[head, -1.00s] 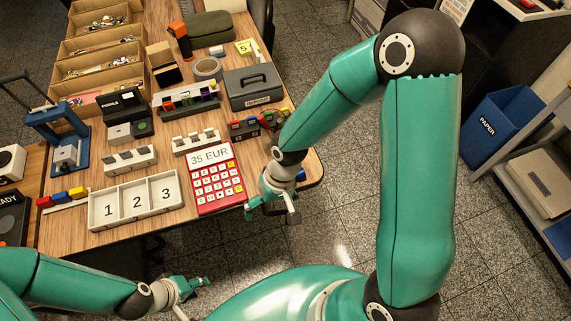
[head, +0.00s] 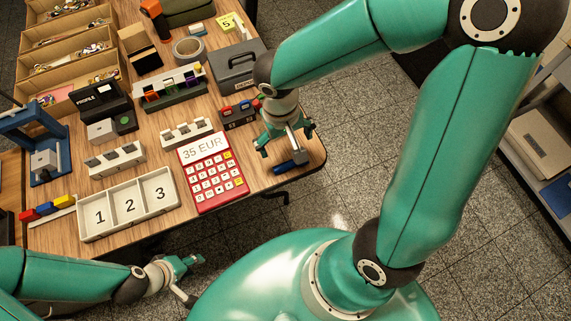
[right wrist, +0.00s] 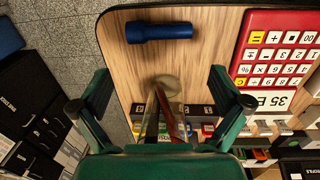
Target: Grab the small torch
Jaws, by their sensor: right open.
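The small torch is blue with a dark end. It lies on the table near the right front corner in the head view (head: 290,163), and near the table edge at the top of the right wrist view (right wrist: 160,32). My right gripper (head: 286,140) is open above the table, just behind the torch, and hides part of it. In the right wrist view its two fingers (right wrist: 162,105) are spread wide, with the torch beyond them and not between them. My left gripper (head: 190,263) is low at the front, away from the table; its finger opening is unclear.
A red calculator (head: 211,172) lies left of the torch. A grey cash box (head: 236,66) and a dark block with coloured parts (head: 238,113) stand behind. A numbered white tray (head: 130,205) is further left. The table edge is close to the torch.

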